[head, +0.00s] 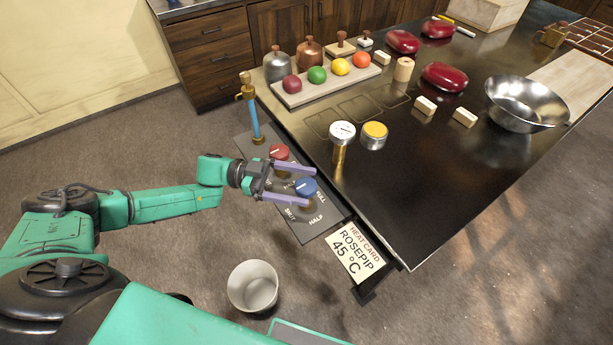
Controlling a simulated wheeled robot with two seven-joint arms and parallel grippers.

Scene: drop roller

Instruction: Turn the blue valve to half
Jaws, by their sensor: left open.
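The blue valve (306,187) is a round knob with a pale pointer line. It sits on a dark grey panel (334,215) at the table's front edge, with labels reading SHUT, HALF and FULL around it. My left gripper (310,186) is open, with one purple finger on the far side of the blue knob and one on the near side. I cannot tell whether the fingers touch it. A red valve (279,152) sits beside it on the same panel, just behind my gripper. My right gripper is not in view.
A white bucket (253,286) stands on the floor. The black table (428,197) holds a steel bowl (526,104), jars and coloured balls.

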